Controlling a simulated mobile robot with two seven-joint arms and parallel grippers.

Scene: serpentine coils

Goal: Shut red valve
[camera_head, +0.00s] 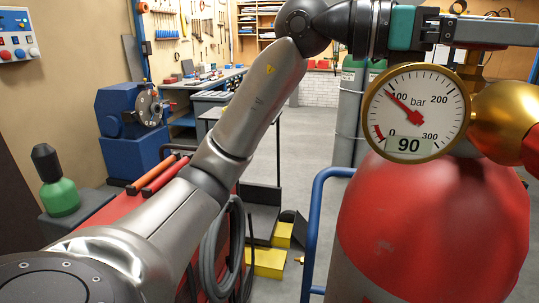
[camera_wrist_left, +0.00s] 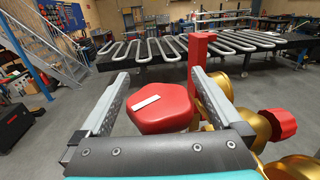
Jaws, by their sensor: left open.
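A red knob (camera_wrist_left: 163,108) with a white bar mark lies between the fingers of my left gripper (camera_wrist_left: 160,76) in the left wrist view. The fingers are spread, with gaps visible beside the knob. In the head view my left gripper (camera_head: 490,32) is at the top right, above the gauge, partly cut off by the frame. A second red knob (camera_wrist_left: 277,123) sits on brass fittings to the right; a red knob (camera_head: 531,150) also shows at the head view's right edge. The dial gauge (camera_head: 415,108) reads 90 bar. My right gripper is not in view.
A large red cylinder (camera_head: 430,225) stands below the gauge, with a blue rail (camera_head: 312,230) beside it. A red post (camera_wrist_left: 200,48) rises just beyond the right finger. Serpentine coils (camera_wrist_left: 195,45) lie on a dark table behind.

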